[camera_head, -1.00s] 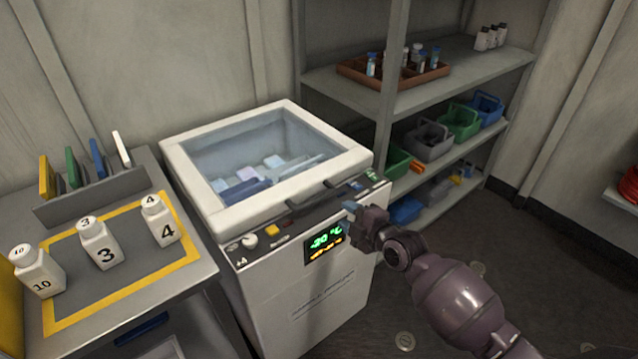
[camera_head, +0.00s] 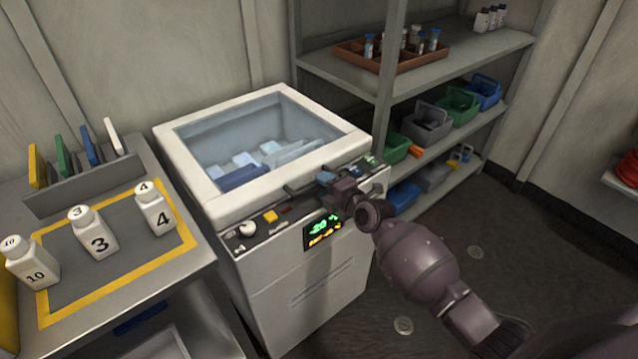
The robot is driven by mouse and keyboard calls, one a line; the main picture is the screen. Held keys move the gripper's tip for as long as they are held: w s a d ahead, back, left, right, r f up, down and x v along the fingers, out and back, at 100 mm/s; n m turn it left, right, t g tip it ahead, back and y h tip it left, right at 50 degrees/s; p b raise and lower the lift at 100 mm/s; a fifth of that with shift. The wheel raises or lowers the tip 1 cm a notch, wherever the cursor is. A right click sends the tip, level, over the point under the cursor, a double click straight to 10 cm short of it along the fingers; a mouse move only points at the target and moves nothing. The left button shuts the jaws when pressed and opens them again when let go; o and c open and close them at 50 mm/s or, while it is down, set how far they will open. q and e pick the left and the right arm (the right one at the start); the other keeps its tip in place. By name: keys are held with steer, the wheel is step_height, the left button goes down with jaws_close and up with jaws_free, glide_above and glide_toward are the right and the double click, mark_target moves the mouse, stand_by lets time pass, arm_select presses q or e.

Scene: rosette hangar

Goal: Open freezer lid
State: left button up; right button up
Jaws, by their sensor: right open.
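The white chest freezer (camera_head: 290,300) stands in the middle, with a green and amber display on its front panel. Its framed glass lid (camera_head: 200,204) looks closed, and blue and pale packs show through the glass. A dark handle (camera_head: 300,188) lies along the lid's front edge and is partly hidden by my gripper. My right gripper (camera_head: 328,182) is at the front edge of the lid, by the right part of the handle. It is open; whether it touches the handle I cannot tell. My left gripper is not in view.
A side table at left holds white bottles numbered 10, 3 (camera_head: 95,235) and 4 (camera_head: 155,212) and a rack of coloured panels (camera_head: 85,190). Shelves at right hold a brown tray (camera_head: 350,52) and coloured bins (camera_head: 455,112). Floor at right is clear.

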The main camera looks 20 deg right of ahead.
steer(key=shift+x, duration=1.35)
jaws_close()
